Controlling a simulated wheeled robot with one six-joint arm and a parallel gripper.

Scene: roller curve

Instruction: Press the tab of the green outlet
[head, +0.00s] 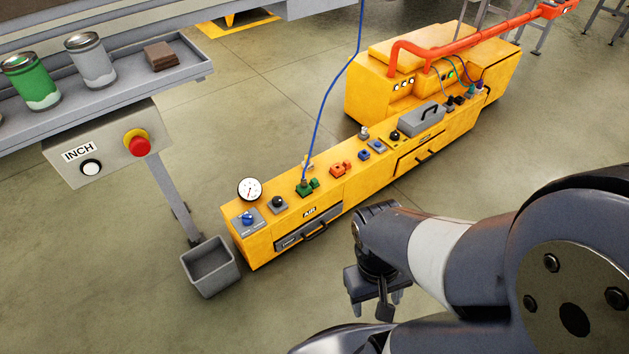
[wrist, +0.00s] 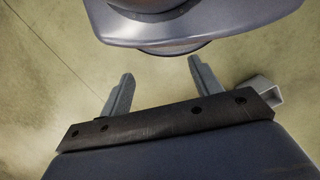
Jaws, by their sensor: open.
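The green outlet (head: 304,190) sits on top of the long yellow bench near its left end, behind the AIR label. A blue hose rises from it. Its tab is too small to tell apart from the rest of the green part. My gripper (head: 374,308) hangs over the floor in front of the bench, right of and nearer than the outlet, and touches nothing. In the wrist view my gripper (wrist: 157,80) shows two fingers wide apart with bare floor between them. The outlet is not in the wrist view.
A pressure gauge (head: 249,190) and an orange outlet (head: 341,169) flank the green one. A grey bin (head: 210,267) stands at the bench's left end. A conveyor with cans (head: 91,60) and an INCH button box (head: 104,150) is at upper left. Floor before the bench is clear.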

